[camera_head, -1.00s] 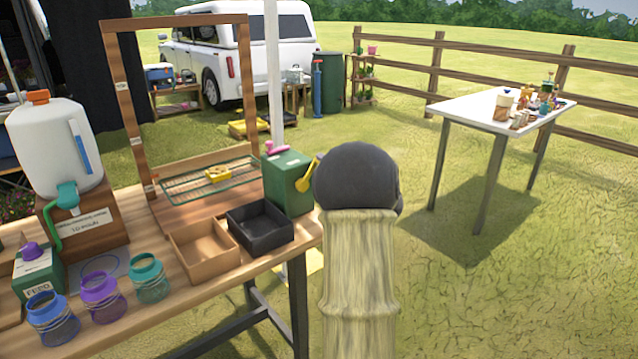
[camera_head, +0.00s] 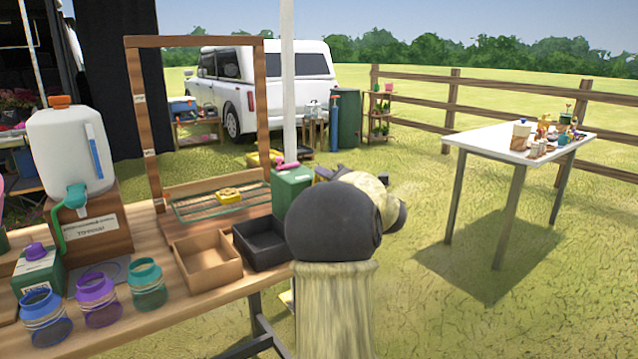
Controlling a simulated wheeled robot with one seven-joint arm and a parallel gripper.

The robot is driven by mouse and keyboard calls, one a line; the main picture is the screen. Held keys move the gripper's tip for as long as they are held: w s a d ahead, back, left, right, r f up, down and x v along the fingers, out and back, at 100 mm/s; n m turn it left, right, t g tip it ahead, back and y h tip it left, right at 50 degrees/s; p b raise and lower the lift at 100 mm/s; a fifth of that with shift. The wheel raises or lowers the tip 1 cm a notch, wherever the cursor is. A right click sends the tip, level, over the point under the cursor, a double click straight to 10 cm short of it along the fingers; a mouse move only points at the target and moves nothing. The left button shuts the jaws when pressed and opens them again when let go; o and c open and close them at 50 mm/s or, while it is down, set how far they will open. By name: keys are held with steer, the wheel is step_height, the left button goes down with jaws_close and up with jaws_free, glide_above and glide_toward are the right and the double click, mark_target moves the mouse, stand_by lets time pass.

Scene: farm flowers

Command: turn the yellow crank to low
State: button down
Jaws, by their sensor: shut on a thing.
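The green box (camera_head: 290,189) that bears the yellow crank stands at the right end of the wooden bench, with a pink handle (camera_head: 287,166) on top. The crank is on its right side, hidden behind my arm and gripper. My gripper (camera_head: 323,174) shows only as a small dark part against the right side of the box, where the crank sits. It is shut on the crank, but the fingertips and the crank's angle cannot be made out. My dark, rounded arm joint covers the box's lower right.
A black tray (camera_head: 262,244) and a brown tray (camera_head: 207,262) lie in front of the box. A wire rack (camera_head: 205,205) with a yellow piece (camera_head: 229,197) stands left of it. Several jars line the bench's front. A white table (camera_head: 490,139) stands apart at right, with open grass between.

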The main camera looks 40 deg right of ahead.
steer(key=shift+f, duration=0.2)
steer(key=c, duration=1.3)
jaws_free()
steer(key=shift+r, duration=0.15)
steer(key=shift+o, duration=0.2)
steer(key=shift+s, duration=0.1)
steer(key=s+a+f, duration=0.1)
steer(key=s+a, duration=0.1)
steer(key=s, duration=1.5)
steer(key=shift+a+p, duration=0.4)
steer(key=shift+p, duration=0.05)
steer(key=shift+w+f, duration=0.1)
steer(key=shift+w, duration=0.1)
